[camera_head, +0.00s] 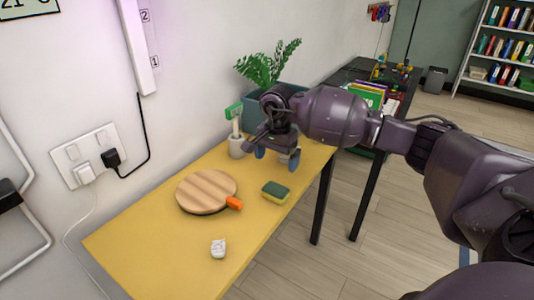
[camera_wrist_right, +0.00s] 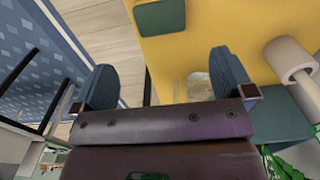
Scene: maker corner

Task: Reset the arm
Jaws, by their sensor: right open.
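My right arm reaches in from the right of the head view. Its gripper (camera_head: 278,158) hangs above the far end of the yellow table (camera_head: 150,243). In the right wrist view the two blue-grey fingers of the gripper (camera_wrist_right: 165,82) stand wide apart with nothing between them. My left gripper shows in neither view.
A round wooden board (camera_head: 206,190) with an orange end, a green-yellow sponge (camera_head: 275,192) and a small white object (camera_head: 218,248) lie on the table. A white cup (camera_head: 239,147) and a planter (camera_head: 258,106) stand near the gripper. A dark table (camera_head: 352,75) stands behind.

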